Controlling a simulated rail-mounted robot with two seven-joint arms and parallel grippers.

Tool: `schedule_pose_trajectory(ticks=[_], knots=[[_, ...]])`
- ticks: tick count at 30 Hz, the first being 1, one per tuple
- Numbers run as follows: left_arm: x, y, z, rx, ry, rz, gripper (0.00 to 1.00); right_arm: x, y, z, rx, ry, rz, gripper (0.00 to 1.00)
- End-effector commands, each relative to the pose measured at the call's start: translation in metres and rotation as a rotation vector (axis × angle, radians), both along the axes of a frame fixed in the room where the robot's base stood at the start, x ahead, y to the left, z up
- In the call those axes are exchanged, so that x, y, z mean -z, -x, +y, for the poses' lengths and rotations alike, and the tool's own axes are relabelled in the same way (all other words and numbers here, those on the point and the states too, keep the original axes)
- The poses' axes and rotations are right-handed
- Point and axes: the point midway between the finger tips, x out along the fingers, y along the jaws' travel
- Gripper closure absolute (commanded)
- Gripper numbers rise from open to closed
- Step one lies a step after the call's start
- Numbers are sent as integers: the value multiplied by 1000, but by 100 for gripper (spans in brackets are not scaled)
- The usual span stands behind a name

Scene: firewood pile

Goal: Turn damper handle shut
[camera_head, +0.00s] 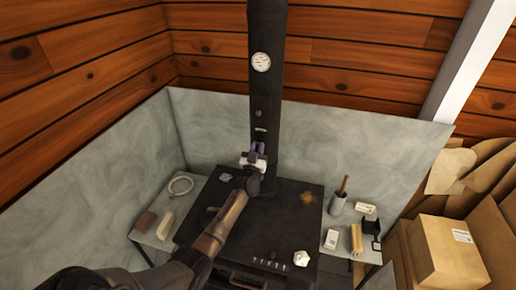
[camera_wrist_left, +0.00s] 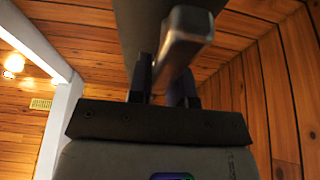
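The black stovepipe (camera_head: 265,110) rises from the black stove (camera_head: 285,215) in the head view. My left gripper (camera_head: 257,153) is at the lower front of the pipe, above the stove top. In the left wrist view a pale metal bar, which looks like the damper handle (camera_wrist_left: 182,42), extends between the two dark fingers of my left gripper (camera_wrist_left: 165,85). The fingers are close together with the bar between them and look shut on it. In the head view the gripper mostly hides the handle. My right gripper is not in view.
A round gauge (camera_head: 261,62) sits higher on the pipe. Side shelves hold a ring (camera_head: 180,185), a brush holder (camera_head: 338,204) and small blocks. Cardboard boxes (camera_head: 447,250) stand at right. Grey panels (camera_head: 215,125) close the back.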

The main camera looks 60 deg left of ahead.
Motion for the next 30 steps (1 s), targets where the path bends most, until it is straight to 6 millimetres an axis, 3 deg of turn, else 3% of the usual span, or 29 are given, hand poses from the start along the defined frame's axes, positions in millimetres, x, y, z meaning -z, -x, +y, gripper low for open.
schedule_pose_trajectory(ticks=[6, 17, 30], knots=[[0, 0, 0, 0, 0, 0, 100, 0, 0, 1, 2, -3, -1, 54], [0, 1, 1, -1, 51, -46, 100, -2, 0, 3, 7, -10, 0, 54], [1, 7, 8, -1, 330, -296, 100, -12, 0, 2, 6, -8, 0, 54]])
